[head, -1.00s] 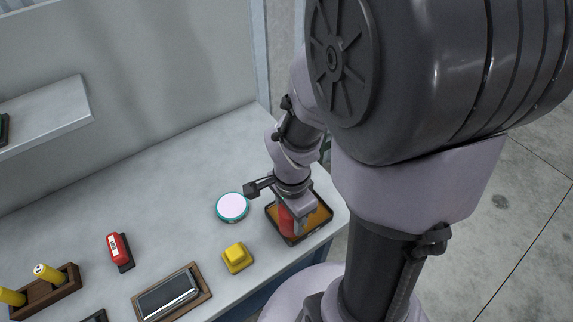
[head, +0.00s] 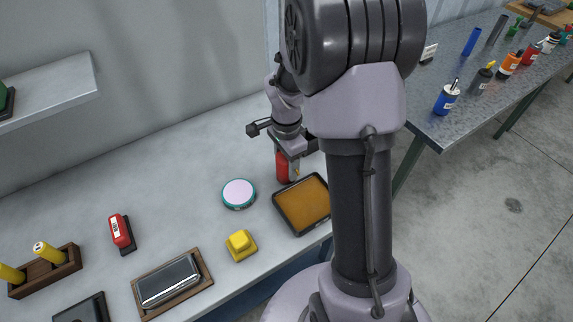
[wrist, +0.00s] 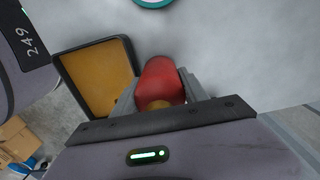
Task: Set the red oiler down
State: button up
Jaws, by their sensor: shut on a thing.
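The red oiler (head: 282,166) is held in my gripper (head: 291,158), upright as far as I can tell, behind the orange-lined tray (head: 278,205) in the head view. In the wrist view the red oiler (wrist: 160,82) sits between the two fingers of my gripper (wrist: 160,92), with the tray (wrist: 128,55) beside it on the left. The oiler is clear of the tray's inside. I cannot tell whether its base touches the grey bench. My wrist hides part of its top.
A round teal-rimmed disc (head: 238,194) lies left of the tray, and a yellow block (head: 240,245) is in front of it. A red stamp-like item (head: 120,232) lies further left. A second table (head: 440,125) at the right holds several bottles. The bench behind the disc is bare.

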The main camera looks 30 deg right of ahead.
jog(key=shift+s+f+b, duration=0.1)
jog(key=shift+f+b, duration=0.5)
jog(key=shift+f, duration=0.05)
jog(key=o, duration=1.4)
jog(key=shift+o, duration=0.4)
jog(key=shift+a+f, duration=0.1)
